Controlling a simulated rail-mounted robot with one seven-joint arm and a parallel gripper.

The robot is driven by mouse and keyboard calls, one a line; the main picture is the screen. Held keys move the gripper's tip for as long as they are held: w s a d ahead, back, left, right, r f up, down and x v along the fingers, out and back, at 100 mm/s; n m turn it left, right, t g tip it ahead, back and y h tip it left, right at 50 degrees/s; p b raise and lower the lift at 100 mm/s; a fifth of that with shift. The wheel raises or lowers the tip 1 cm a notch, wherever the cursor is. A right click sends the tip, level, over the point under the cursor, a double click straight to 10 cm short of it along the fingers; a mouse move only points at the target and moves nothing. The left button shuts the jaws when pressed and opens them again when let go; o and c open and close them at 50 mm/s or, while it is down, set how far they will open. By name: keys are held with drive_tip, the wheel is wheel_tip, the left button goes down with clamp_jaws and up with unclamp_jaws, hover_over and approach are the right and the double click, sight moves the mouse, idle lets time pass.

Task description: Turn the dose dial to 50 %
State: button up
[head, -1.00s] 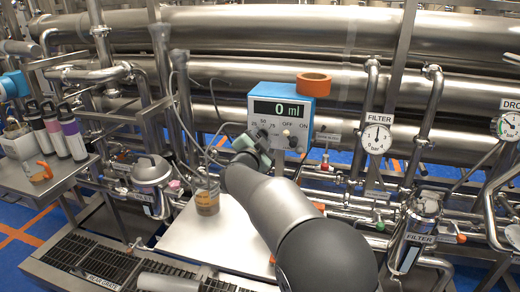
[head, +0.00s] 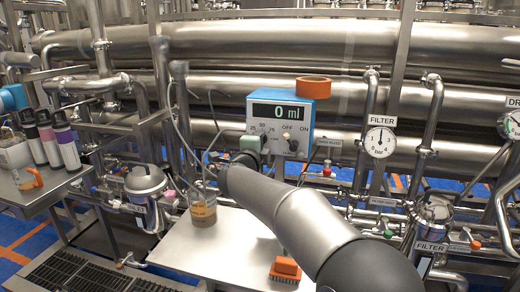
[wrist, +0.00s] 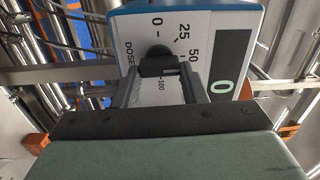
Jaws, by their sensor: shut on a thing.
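The dosing unit (head: 308,112) is a blue box with a white front panel and a display reading 0 ml. Its dose dial (wrist: 157,62) is a black knob in the wrist view, with 0, 25, 50 and 100 marks around it. My gripper (wrist: 158,75) has one finger on each side of the knob and is shut on it. Which mark the dial points to cannot be made out. In the head view my gripper (head: 252,146) is at the panel's left part and hides much of the dial. The OFF/ON switch (head: 290,141) is right of it.
An orange roll (head: 313,88) lies on top of the unit. Pipes and a filter gauge (head: 380,142) stand to the right.

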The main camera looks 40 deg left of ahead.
idle(0.4)
drive_tip(key=o, duration=1)
drive_tip(key=shift+s, duration=0.15)
drive_tip(key=b+v, duration=0.1)
drive_tip(key=v, duration=1.6)
drive_tip(key=shift+d, duration=0.1)
